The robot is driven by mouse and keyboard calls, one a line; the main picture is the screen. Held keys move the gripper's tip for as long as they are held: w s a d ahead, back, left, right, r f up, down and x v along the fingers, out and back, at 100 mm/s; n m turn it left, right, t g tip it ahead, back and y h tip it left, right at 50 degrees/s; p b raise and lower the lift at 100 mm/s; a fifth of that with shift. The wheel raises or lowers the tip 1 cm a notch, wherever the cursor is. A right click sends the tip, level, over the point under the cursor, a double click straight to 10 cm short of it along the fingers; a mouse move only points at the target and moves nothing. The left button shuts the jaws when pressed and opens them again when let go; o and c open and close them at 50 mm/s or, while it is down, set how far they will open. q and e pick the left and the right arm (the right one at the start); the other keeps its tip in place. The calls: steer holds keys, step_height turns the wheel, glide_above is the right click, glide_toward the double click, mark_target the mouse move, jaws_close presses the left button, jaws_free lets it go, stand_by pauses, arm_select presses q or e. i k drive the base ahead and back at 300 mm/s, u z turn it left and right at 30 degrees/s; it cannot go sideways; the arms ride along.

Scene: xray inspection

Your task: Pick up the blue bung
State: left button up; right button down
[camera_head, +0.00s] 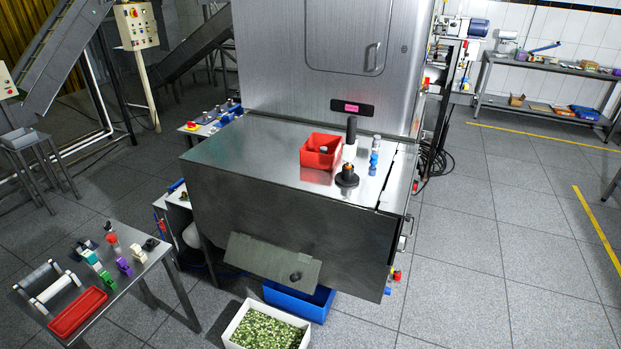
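A small blue piece (373,162), which looks like the blue bung, stands on the steel top of the large machine (255,150), toward its right side. It is small in the picture, so its exact shape is hard to tell. It stands to the right of a black round-based piece with an orange-brown top (347,177) and just in front of a small grey-white piece (376,142). Neither of my grippers is in view.
A red bin (321,150) and a black upright cylinder (351,130) stand left of the blue piece. A side table (120,290) with a red tray (77,312) and several small parts is at lower left. A white crate (246,344) and blue crate (300,303) sit on the floor. Floor at right is clear.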

mark_target(374, 161)
steer(key=u, duration=0.45)
steer(key=k, duration=0.2)
steer(key=z, duration=1.55)
steer(key=i, duration=0.85)
steer(key=z, duration=0.4)
steer(key=i, duration=1.15)
steer(key=u, duration=0.5)
